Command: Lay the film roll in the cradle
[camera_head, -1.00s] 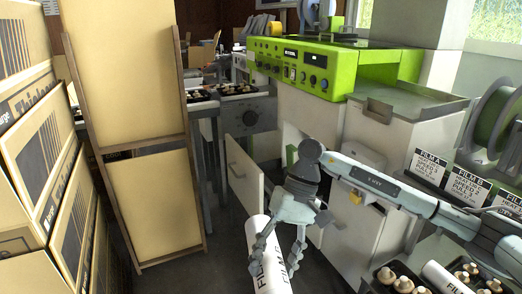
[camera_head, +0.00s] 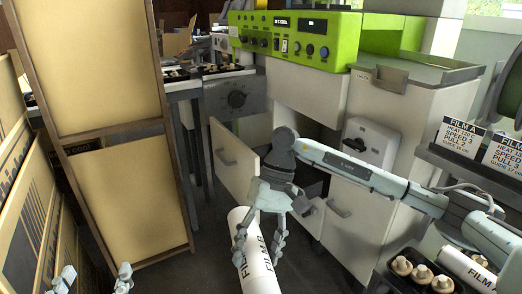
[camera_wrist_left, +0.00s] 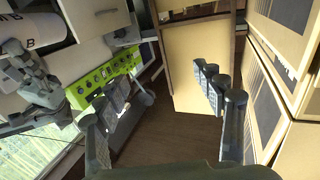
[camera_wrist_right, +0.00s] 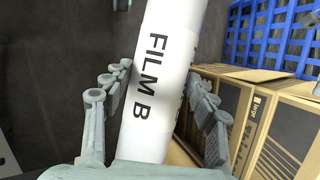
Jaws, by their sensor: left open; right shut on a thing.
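The white film roll (camera_head: 254,258), lettered FILM, is in my right gripper (camera_head: 258,250), whose fingers close around it from both sides. The right wrist view shows the roll (camera_wrist_right: 155,90) lettered FILM B, lying lengthwise between the fingers. Its white end also shows at the top left of the left wrist view (camera_wrist_left: 30,32). The roll hangs tilted in front of the open cabinet (camera_head: 305,105) under the green machine (camera_head: 300,40). My left gripper (camera_head: 95,280) is open and empty at the bottom left. I cannot make out the cradle with certainty.
A cabinet door (camera_head: 235,160) stands open left of the roll. Tall cardboard panels (camera_head: 110,180) and boxes (camera_head: 15,200) crowd the left. A second white roll (camera_head: 468,268) and mushroom trays (camera_head: 420,275) lie at the lower right, below film cards (camera_head: 462,140). Bare floor shows between.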

